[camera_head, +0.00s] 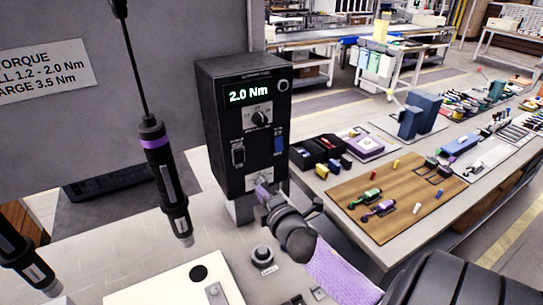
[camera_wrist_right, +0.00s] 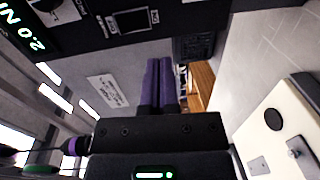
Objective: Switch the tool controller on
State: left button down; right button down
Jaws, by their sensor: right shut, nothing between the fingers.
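The tool controller (camera_head: 218,125) is a dark upright box on the bench, in the middle of the head view. Its display (camera_head: 248,94) is lit and reads 2.0 Nm. Below are a round knob (camera_head: 260,117), a dark rocker switch (camera_head: 238,153) at left and a blue part (camera_head: 279,142) at right. My right gripper (camera_head: 262,187) is at the lower front of the box; its purple fingers are together and empty. Whether they touch the box is unclear. In the right wrist view the shut fingers (camera_wrist_right: 159,82) point past a panel switch (camera_wrist_right: 133,21). My left gripper is out of view.
A screwdriver (camera_head: 165,180) hangs from a cable left of the controller, and another tool (camera_head: 25,260) is at the lower left. A round button (camera_head: 262,254) and a white board (camera_head: 165,285) are on the near bench. A wooden board (camera_head: 400,195) with small parts lies right.

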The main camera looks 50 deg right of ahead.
jog(key=shift+f+v, duration=0.2)
jog(key=shift+v, duration=0.9)
jog(key=shift+f+v, duration=0.15)
jog(key=shift+v, duration=1)
